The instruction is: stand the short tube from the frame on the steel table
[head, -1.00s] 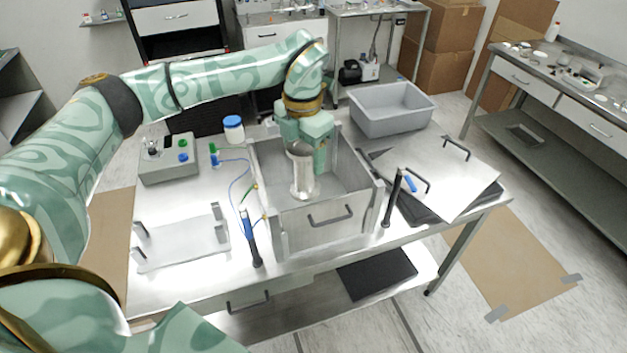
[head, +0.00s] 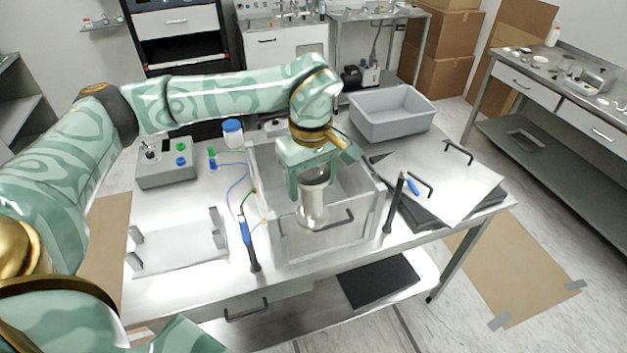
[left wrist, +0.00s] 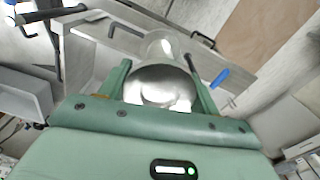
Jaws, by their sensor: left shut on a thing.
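The short tube (head: 314,204) is a shiny metal cylinder with a wider rim at its lower end. My left gripper (head: 312,178) is shut on its upper part and holds it roughly upright. In the head view the tube overlaps the front wall of an open, pale box-shaped frame (head: 285,232) with a handle. I cannot tell how far it is above or in front of that wall. In the left wrist view the tube's round end (left wrist: 160,88) lies between my two fingers. The steel table (head: 172,207) lies under the frame. My right gripper is not in view.
A low plate with upright posts (head: 180,248) is left of the frame. A grey control box (head: 166,170), grey bin (head: 392,112) and flat panel (head: 440,178) also sit on the table. Some bare table shows at left.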

